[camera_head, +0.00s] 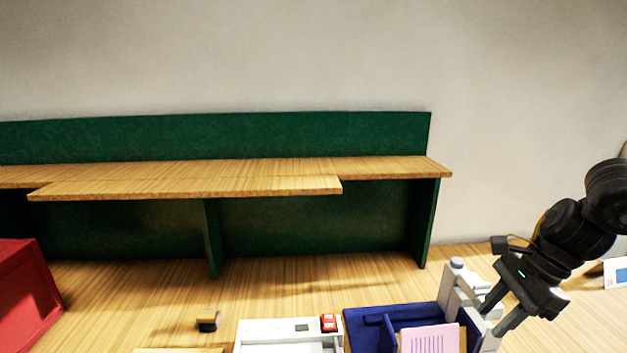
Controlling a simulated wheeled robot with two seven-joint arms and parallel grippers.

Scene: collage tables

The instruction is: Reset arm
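My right gripper (492,322) comes in from the right on its black arm and points down and to the left. Its two fingers are spread apart, and I see nothing held between them. It is in front of or beside a grey-white upright device (457,290) at the right end of the blue tray; I cannot tell if they touch. My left gripper is not in view.
A blue divided tray (370,318) holds a pink striped card (430,340). Left of it are a white device (275,328) with a red part, a small dark block (207,321) and a red box (28,290). A green-backed wooden shelf (190,187) stands behind. Table between is clear.

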